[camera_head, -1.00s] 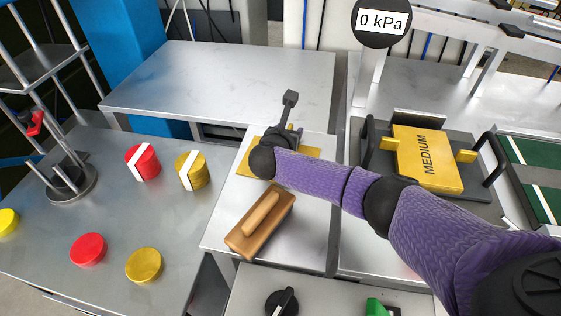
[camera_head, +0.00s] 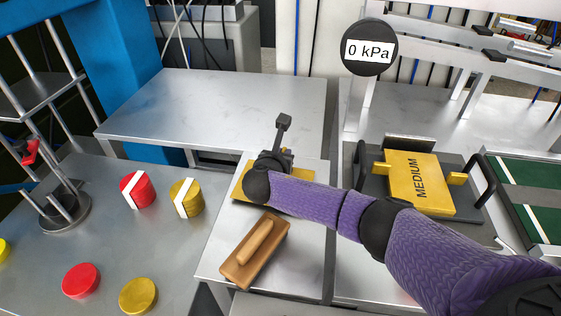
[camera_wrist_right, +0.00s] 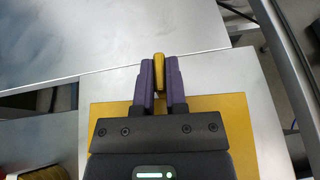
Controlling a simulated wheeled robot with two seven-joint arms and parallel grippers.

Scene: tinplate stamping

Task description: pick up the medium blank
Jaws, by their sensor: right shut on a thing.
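The medium blank looks to be the flat yellow sheet (camera_head: 239,191) on the pale metal stand in the head view, partly covered by my right arm. In the right wrist view the yellow sheet (camera_wrist_right: 240,125) spreads below and on both sides of the gripper body. My right gripper (camera_wrist_right: 160,85) has its purple fingers closed on a small upright yellow piece (camera_wrist_right: 159,66). Whether this piece joins the sheet is hidden. In the head view my right gripper (camera_head: 274,160) is over the sheet, its fingertips not clear. My left gripper is not in view.
A brown wooden block with a handle (camera_head: 240,270) lies in front of the sheet. A yellow block marked MEDIUM (camera_head: 415,190) sits in a dark fixture at right. Red and yellow round pieces (camera_head: 138,190) stand on the left table. The back table (camera_head: 220,100) is clear.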

